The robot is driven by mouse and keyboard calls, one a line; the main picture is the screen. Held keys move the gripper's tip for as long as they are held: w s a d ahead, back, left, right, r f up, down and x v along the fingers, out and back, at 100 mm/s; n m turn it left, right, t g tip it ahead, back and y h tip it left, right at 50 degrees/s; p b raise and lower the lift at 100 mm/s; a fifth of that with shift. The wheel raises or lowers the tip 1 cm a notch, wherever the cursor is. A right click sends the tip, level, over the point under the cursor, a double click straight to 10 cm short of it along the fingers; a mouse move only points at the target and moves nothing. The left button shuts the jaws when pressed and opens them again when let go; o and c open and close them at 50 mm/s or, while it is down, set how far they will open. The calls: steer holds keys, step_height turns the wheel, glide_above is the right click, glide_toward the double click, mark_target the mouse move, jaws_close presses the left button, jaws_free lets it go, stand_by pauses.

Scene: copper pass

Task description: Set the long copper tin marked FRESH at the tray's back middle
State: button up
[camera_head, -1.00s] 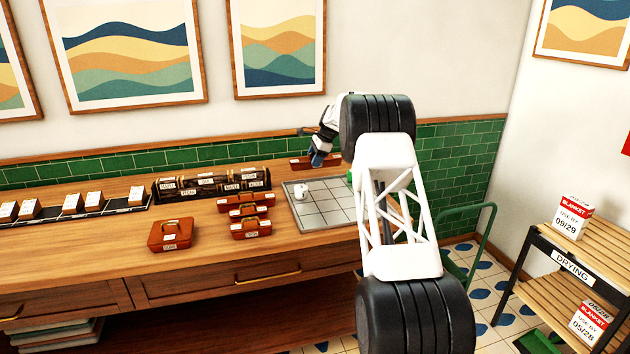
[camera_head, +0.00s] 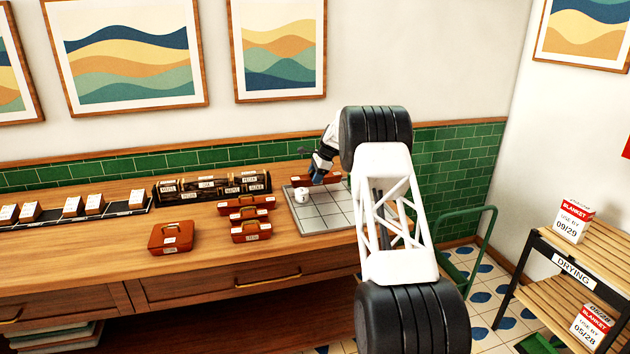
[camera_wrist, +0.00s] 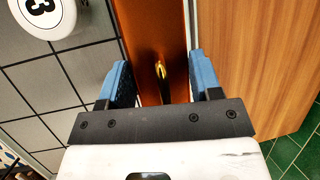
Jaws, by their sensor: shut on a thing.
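A long copper tin (camera_head: 332,179) with a gold handle is in my gripper (camera_head: 317,173) at the back edge of the gridded grey tray (camera_head: 328,213). In the wrist view the blue fingers (camera_wrist: 160,62) are shut on the tin (camera_wrist: 150,28). The tin runs along the tray's back side, with a pale rim strip beside it. I cannot tell whether it rests on the tray or hangs just above it. Its label is not readable. A white round container marked 3 (camera_wrist: 45,12) stands on the tray (camera_wrist: 88,65), and shows in the head view (camera_head: 302,195).
Several copper tins (camera_head: 171,238) stand on the wooden counter (camera_head: 110,245) left of the tray. A dark rack of labelled items (camera_head: 212,187) is behind them. The green tiled wall (camera_head: 215,158) is close behind the tray. The tray's middle and front look clear.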

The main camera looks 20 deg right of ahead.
steer(key=shift+f, duration=1)
steer(key=o, duration=1.3)
steer(key=shift+f, duration=0.1)
steer(key=shift+v, duration=6.1)
steer(key=shift+w, duration=0.15)
